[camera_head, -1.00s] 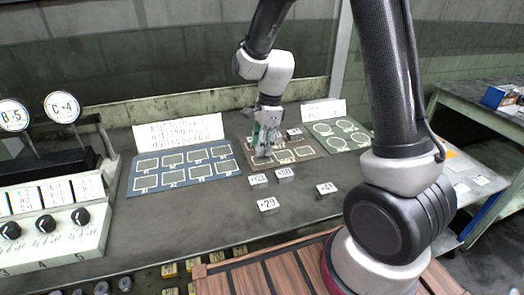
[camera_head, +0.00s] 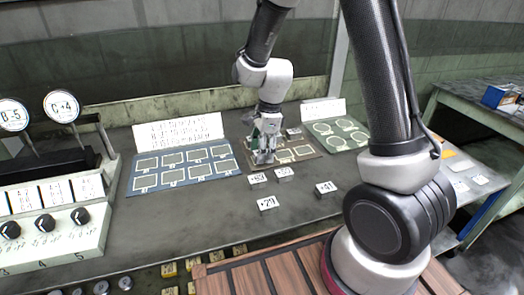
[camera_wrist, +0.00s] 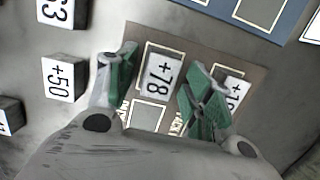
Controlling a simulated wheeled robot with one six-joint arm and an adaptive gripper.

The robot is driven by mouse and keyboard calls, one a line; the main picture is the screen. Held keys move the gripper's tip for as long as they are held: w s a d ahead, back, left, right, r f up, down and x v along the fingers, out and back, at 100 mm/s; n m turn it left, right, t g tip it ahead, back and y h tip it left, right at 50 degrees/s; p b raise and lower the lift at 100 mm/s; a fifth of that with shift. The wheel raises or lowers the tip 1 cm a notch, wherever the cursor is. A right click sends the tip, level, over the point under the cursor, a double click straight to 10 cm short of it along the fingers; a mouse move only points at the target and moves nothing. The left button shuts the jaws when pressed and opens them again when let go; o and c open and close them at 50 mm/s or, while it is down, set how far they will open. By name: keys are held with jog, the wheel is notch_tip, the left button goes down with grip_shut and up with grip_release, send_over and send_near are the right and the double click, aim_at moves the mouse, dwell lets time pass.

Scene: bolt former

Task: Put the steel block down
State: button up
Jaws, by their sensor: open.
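My gripper (camera_head: 264,158) is over the left part of the brown mat (camera_head: 312,149) on the bench. In the wrist view my gripper (camera_wrist: 160,88) is open, with its two green fingertips apart. Gaps show between the block and both fingertips. Another marked block (camera_wrist: 236,90) lies on the mat, partly hidden by the right fingertip. In the head view my gripper hides the block between its fingers.
Loose blocks marked +53 (camera_head: 257,179), +50 (camera_head: 284,174), +29 (camera_head: 268,204) and +41 (camera_head: 326,188) lie in front of the mat. A block (camera_head: 293,133) sits at its back. A blue mat (camera_head: 130,188) is left, a green mat (camera_head: 361,148) right. White signs stand behind.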

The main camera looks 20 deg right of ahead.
notch_tip(320, 180, up, 12)
jog(key=d, duration=0.2)
jog(key=s+d+r+n+t, duration=0.1)
jog(key=s+d+r+n, duration=0.2)
jog(key=s+n, duration=0.3)
jog(key=s+d+r+n+t+h, duration=0.1)
jog(key=s+d+r+n, duration=0.3)
jog(key=s, duration=0.4)
jog(key=s+d+r+n+t, duration=0.2)
jog(key=s+d+r+n, duration=0.2)
jog(key=s+d+n, duration=0.2)
jog(key=shift+s+r+n+h, duration=0.15)
jog(key=shift+s+n+h, duration=0.25)
jog(key=shift+s+n, duration=0.65)
